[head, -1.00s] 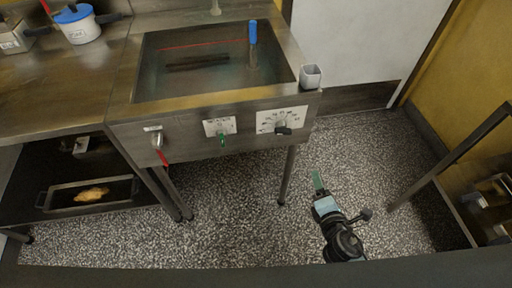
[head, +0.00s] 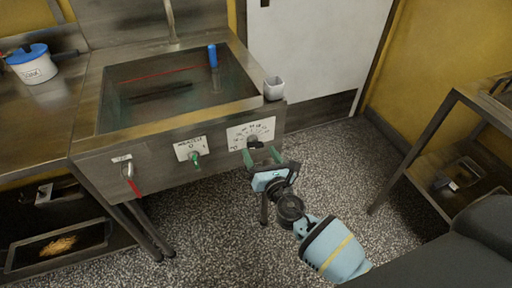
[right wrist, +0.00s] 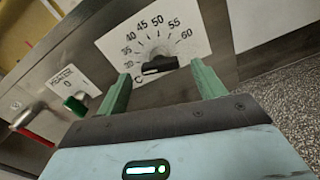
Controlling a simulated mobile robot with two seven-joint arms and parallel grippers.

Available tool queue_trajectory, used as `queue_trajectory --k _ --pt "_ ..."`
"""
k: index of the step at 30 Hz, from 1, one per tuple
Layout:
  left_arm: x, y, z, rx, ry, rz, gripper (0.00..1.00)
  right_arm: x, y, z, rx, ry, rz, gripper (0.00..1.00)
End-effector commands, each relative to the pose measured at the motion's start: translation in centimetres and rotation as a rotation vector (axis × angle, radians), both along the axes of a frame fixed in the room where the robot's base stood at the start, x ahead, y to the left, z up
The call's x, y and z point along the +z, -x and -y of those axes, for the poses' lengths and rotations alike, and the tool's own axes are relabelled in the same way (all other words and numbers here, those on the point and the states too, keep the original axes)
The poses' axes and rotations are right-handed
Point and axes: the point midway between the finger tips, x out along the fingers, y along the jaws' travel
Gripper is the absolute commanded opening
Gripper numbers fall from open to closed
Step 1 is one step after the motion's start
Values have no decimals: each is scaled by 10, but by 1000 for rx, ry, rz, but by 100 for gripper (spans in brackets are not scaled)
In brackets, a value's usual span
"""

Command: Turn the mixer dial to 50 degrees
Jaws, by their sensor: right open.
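The mixer dial (head: 255,143) is a black knob on a white scale plate (head: 239,137) at the right of the steel front panel. In the right wrist view the dial (right wrist: 160,66) lies below printed numbers including 40, 45, 50, 55 and 60. Its bar lies nearly level across the picture; I cannot tell which value it marks. My right gripper (head: 262,157) is open in front of the dial. In the right wrist view its green fingers (right wrist: 160,72) stand on either side of the knob, with visible gaps. Contact is not visible. My left gripper is out of view.
A green switch (head: 195,158) and a red-handled lever (head: 130,178) are left of the dial on the panel. The tank (head: 110,125) is above, with a grey cup (head: 274,88) on its right corner. A shelf rack (head: 408,158) stands at right; floor between is clear.

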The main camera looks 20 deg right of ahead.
Motion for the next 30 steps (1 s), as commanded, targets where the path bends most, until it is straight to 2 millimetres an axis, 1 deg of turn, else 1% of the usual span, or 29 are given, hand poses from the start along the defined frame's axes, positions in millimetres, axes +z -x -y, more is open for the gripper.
queue_trajectory --k 1,3,7,12,19,20,27,30 --pt "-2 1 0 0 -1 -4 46 0 -8 -1 0 -1 0 69" --pt "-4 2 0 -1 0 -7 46 -1 -17 -1 0 0 0 69" --pt "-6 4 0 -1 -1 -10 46 -1 -29 -1 -1 -1 -1 69" --pt "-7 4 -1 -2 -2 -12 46 0 -35 -1 -1 -2 -1 69" --pt "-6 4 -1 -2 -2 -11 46 0 -35 -1 0 -2 -1 69" --pt "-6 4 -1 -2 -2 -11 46 0 -35 -1 0 -2 -1 66" --pt "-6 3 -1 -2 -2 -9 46 0 -35 -1 0 -2 -1 35" --pt "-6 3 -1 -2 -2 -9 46 0 -35 -1 0 -2 -1 24"
